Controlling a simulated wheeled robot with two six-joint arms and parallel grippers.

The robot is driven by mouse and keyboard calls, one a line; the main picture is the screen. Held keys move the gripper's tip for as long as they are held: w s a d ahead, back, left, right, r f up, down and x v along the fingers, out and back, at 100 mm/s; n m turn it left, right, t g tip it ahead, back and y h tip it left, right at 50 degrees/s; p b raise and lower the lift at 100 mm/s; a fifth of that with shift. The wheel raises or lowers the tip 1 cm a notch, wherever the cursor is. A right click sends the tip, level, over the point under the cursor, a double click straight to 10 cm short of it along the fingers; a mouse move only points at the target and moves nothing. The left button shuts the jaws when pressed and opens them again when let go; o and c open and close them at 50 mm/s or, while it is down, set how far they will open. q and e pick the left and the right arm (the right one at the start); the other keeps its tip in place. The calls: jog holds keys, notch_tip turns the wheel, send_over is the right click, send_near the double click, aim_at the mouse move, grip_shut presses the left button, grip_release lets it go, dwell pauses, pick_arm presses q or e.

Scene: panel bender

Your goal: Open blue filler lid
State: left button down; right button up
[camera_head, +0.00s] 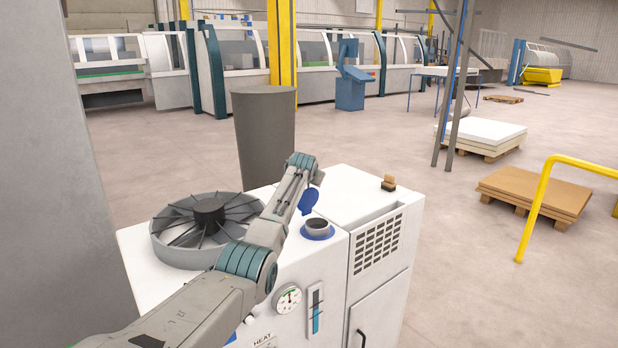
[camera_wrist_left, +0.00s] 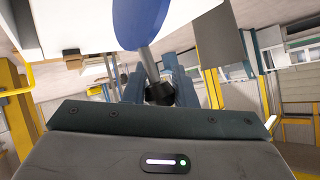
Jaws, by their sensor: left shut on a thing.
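The blue filler lid (camera_head: 309,202) stands tilted up beside the open filler neck (camera_head: 317,225), which has a dark opening and a blue ring at its base. The neck is on top of the white machine. My left gripper (camera_head: 317,178) is just above the lid, its fingers mostly hidden by the wrist in the head view. In the left wrist view the lid (camera_wrist_left: 140,17) is a blue disc on a grey stem with a black knob (camera_wrist_left: 159,94). The left gripper (camera_wrist_left: 158,80) is shut on the lid at this knob end. My right gripper is not in view.
A round fan housing (camera_head: 208,228) sits on the machine's left part, partly behind my arm. A small brown-topped block (camera_head: 389,182) is at the back right of the machine top. A tall grey cylinder (camera_head: 264,135) stands behind. A grey pillar (camera_head: 100,150) fills the left side.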

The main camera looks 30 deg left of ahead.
pick_arm(q)
jog(key=c, duration=1.5)
grip_release()
jog(key=shift+s+a+f, duration=0.1)
jog(key=shift+s+f, duration=0.05)
jog(key=shift+f, duration=0.45)
jog(key=o, duration=0.3)
jog(key=shift+a, duration=0.15)
jog(key=shift+s+d+r, duration=0.2)
jog(key=shift+d+r, duration=0.05)
jog(key=shift+r, duration=0.3)
jog(key=shift+s+d+r+b, duration=0.1)
jog(key=shift+s+r+b, duration=0.05)
jog(key=shift+s+b, duration=0.15)
jog(key=shift+s+d+r+b, duration=0.1)
jog(key=shift+s+b, duration=0.1)
jog(key=shift+s, duration=0.15)
jog(key=shift+b+v, duration=1.55)
jog(key=shift+v, duration=2.45)
jog(key=shift+a, duration=0.1)
